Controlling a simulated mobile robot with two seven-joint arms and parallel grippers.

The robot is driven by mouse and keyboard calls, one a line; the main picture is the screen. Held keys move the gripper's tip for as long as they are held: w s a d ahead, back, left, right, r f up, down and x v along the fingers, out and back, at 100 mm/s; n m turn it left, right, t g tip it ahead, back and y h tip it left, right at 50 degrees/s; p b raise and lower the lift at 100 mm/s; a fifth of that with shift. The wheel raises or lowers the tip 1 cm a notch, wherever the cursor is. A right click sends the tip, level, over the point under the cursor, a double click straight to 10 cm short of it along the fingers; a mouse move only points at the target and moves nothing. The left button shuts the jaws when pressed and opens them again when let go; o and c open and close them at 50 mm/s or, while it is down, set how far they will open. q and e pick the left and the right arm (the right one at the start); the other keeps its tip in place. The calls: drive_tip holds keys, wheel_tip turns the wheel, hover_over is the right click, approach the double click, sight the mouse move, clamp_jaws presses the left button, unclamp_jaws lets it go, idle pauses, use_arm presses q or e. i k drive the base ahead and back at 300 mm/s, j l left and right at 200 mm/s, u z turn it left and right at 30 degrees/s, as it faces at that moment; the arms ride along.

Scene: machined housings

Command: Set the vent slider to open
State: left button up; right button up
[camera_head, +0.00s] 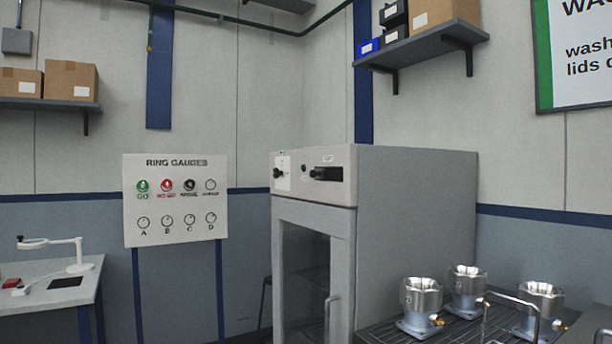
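A grey cabinet (410,215) with a glazed front door (305,280) stands in the middle. Its upper front panel carries a black knob (278,173) on a white plate, a small dark round part (304,168) and a black rectangular part (328,174) with a small label above it. I cannot tell which of these, if any, is the vent slider, and its setting is not readable. The door looks closed, with a vertical handle (333,315) at its right. Neither of my grippers is in view.
Several metal housings (468,290) stand on a dark ribbed surface (385,333) right of the cabinet. A ring gauge board (175,200) hangs at the left. A table (50,298) with a white lamp-like stand (78,255) is at the far left. Shelves (425,46) with boxes are high up.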

sight(316, 174)
drive_tip(key=i+j+z, duration=0.1)
drive_tip(key=i+j, duration=0.35)
drive_tip(key=i+j+z, duration=0.1)
drive_tip(key=i+j, duration=0.35)
drive_tip(key=j, duration=0.15)
drive_tip(key=i+j+z, duration=0.1)
drive_tip(key=i+j, duration=0.3)
drive_tip(key=j, duration=0.2)
